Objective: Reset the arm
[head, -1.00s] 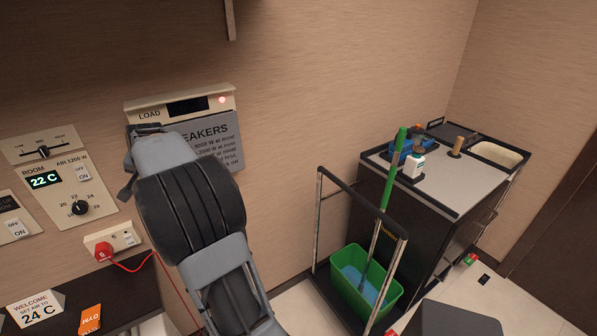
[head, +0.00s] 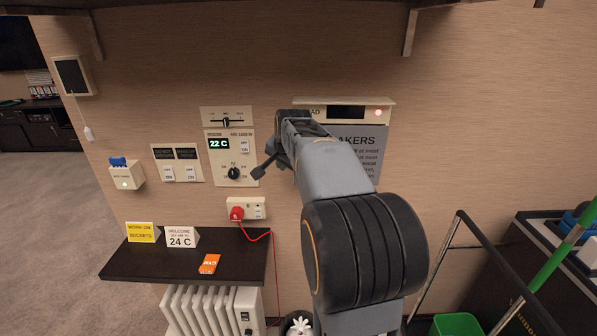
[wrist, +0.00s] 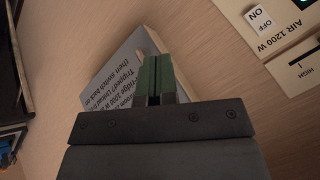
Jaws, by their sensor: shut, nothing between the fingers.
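My gripper (wrist: 156,75) shows in the wrist view with its two green-padded fingers together and nothing between them. It points toward the grey breakers notice (wrist: 115,70), part of which it hides. In the head view my arm rises on the right of centre, and its far end is in front of the wall by the left edge of the LOAD panel (head: 347,110). The fingertips cannot be made out there. My arm covers part of the breakers notice (head: 372,150) in that view.
The room dial panel (head: 233,158) reads 22 C, left of my arm's end. A dark shelf (head: 150,262) carries signs and an orange packet (head: 209,264). A red plug (head: 237,213) with a red cord is in the socket. A metal-framed cart (head: 480,240) stands at right.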

